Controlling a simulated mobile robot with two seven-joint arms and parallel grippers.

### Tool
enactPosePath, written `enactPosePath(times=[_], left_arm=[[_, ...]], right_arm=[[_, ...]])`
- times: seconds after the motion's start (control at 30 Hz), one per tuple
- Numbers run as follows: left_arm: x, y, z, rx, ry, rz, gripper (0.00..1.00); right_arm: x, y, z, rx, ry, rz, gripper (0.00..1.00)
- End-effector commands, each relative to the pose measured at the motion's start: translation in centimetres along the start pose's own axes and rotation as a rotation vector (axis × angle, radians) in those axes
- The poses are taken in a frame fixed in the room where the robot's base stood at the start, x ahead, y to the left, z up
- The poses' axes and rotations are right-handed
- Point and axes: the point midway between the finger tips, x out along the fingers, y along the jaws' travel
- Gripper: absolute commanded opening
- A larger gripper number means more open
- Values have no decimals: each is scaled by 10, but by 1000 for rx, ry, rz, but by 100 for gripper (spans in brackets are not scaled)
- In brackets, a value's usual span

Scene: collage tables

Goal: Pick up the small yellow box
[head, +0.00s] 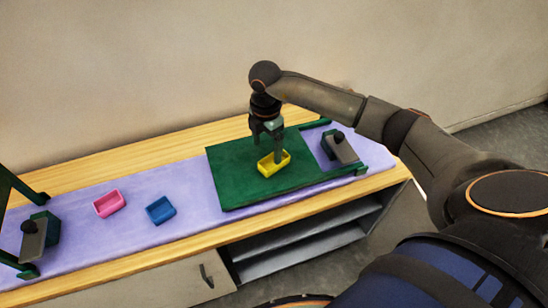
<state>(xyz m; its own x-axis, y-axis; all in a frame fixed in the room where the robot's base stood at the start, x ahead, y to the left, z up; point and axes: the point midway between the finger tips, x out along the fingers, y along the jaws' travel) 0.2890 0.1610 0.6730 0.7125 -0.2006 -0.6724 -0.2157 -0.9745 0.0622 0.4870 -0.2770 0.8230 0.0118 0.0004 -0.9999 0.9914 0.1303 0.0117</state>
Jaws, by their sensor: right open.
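The small yellow box (267,168) is an open-topped tray on the dark green board (235,183), right of the table's middle. My right gripper (266,150) points down at the box, with its fingers apart. One finger reaches down at the box's far side or inside it; I cannot tell whether it touches. My left gripper is not in view.
A pink box (109,203) and a blue box (160,210) sit on the purple mat (188,190) left of the board. Green frames with grey parts (340,148) (33,240) stand at both ends. A wall rises behind the table.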

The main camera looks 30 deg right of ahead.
Motion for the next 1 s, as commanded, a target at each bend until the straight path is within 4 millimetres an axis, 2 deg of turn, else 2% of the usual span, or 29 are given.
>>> enactPosePath(times=[0.17,0.4,0.7,0.77,1.0], left_arm=[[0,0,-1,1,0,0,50],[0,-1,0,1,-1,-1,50],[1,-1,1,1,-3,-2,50],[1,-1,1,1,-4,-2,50],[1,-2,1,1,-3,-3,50]], right_arm=[[15,-4,4,0,0,-2,91],[49,-8,8,-1,1,-1,91],[55,-8,9,-2,1,1,91],[55,-8,9,-2,1,1,87],[55,-8,8,-2,1,1,60]])
